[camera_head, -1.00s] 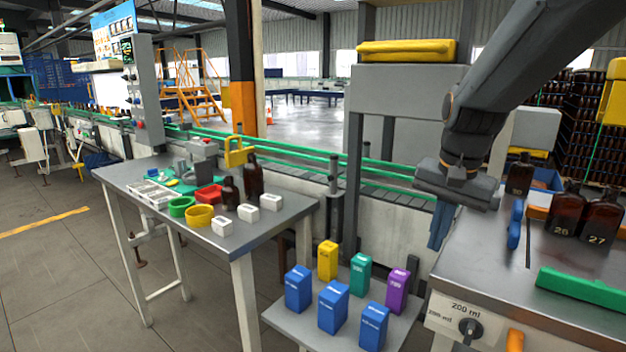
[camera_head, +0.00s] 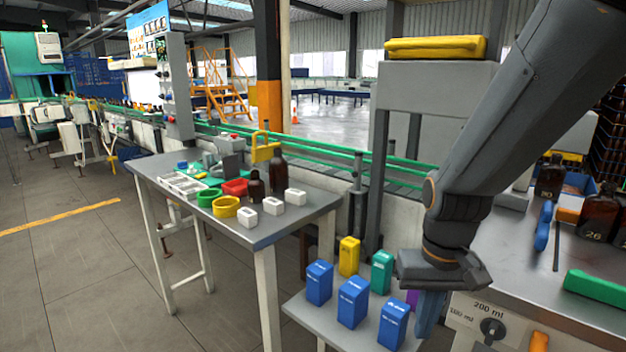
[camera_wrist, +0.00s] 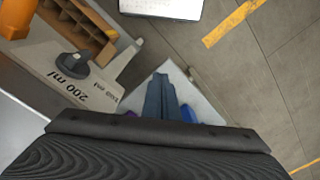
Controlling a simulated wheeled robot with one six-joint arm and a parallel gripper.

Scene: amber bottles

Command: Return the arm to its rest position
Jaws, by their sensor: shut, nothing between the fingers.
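My gripper (camera_head: 428,318) hangs from my arm at the right of the head view, fingers pointing down. Its blue-grey fingers are together with nothing between them. It is in front of the right side of a small low table (camera_head: 296,310) and partly hides a purple box (camera_head: 411,298). In the wrist view the shut fingers (camera_wrist: 160,98) point over the light top of that table, with bits of blue and purple boxes showing beside them.
Blue (camera_head: 353,302), yellow (camera_head: 349,256) and green (camera_head: 382,272) boxes stand close left of my gripper. A bench with a dial panel (camera_head: 490,325) is close on its right. A metal table (camera_head: 290,222) with bottles stands left. Open floor (camera_head: 90,270) lies far left.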

